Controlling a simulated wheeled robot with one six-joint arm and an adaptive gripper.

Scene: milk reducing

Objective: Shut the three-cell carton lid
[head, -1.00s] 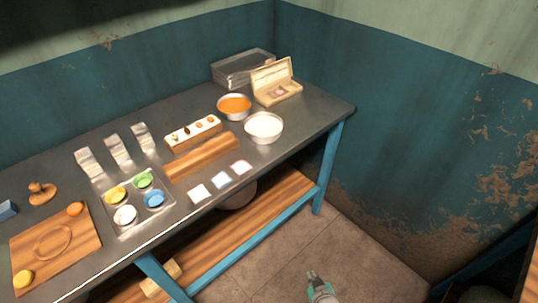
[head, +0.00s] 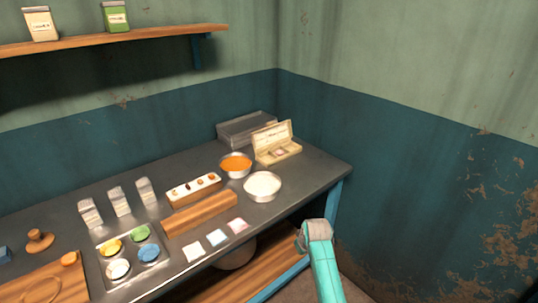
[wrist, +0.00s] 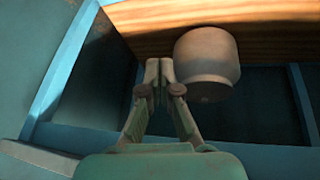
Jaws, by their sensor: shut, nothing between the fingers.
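The cream carton (head: 293,152) sits at the back right of the metal table in the head view. Its lid (head: 272,137) stands raised at the back, leaning slightly. A small pinkish item lies in the middle cell; the other cells are too small to make out clearly. My gripper (wrist: 158,70) is shut and empty in the wrist view, with its two fingers together. It is low, near the table's frame and lower shelf, well away from the carton.
A white bowl (head: 263,186) and an orange-filled bowl (head: 236,165) stand in front of the carton. A grey metal box (head: 246,129) is behind it to the left. A pale round pot (wrist: 207,62) is near my fingers by the wooden shelf (wrist: 270,45).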

